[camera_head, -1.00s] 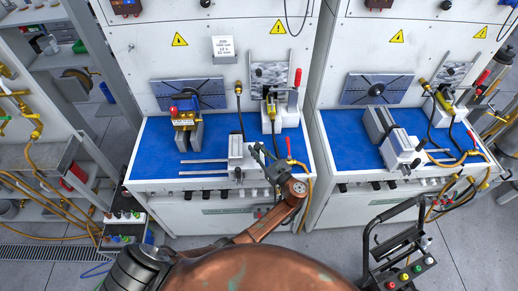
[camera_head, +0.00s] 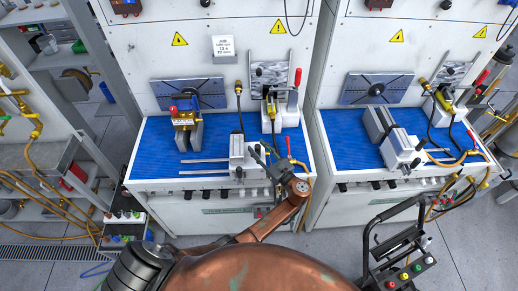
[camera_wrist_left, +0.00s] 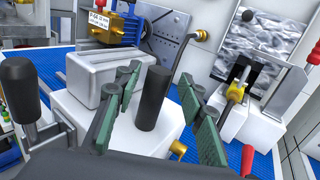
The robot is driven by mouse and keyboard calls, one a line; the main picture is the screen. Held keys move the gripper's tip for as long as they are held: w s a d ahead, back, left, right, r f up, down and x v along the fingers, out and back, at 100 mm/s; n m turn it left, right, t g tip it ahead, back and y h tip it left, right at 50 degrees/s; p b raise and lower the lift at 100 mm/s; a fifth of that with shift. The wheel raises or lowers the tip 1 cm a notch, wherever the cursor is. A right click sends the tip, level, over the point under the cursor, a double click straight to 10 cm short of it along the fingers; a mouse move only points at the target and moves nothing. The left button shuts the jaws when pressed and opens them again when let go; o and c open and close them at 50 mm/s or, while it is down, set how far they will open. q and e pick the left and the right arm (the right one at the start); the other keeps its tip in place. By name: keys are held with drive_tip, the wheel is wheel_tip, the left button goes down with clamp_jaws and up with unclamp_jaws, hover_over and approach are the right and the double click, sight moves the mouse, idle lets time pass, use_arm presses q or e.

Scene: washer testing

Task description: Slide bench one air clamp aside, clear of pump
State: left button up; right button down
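The bench one air clamp (camera_head: 238,148) is a white block with a grey jaw at the right end of two rails. The pump (camera_head: 184,119), brass-yellow with a red knob, sits to its left, with bare blue mat between them. In the wrist view the pump (camera_wrist_left: 118,28) shows behind the clamp's jaw (camera_wrist_left: 98,75). My left gripper (camera_head: 263,152) is at the clamp's right side. In the wrist view its green-padded fingers (camera_wrist_left: 155,105) are apart, on either side of a dark upright handle (camera_wrist_left: 153,95) on the white block; no firm contact shows. My right gripper is out of view.
A fixture with a red lever (camera_head: 297,78) stands behind the clamp on the right. The two rails (camera_head: 203,166) run left along the blue mat (camera_head: 152,160). Bench two, with a similar clamp (camera_head: 402,145), stands to the right. A black lever knob (camera_wrist_left: 18,88) is close on the left.

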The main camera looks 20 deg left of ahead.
use_arm(q)
drive_tip(key=v, duration=0.7)
drive_tip(key=shift+d, duration=0.25)
drive_tip(key=shift+s, duration=0.1)
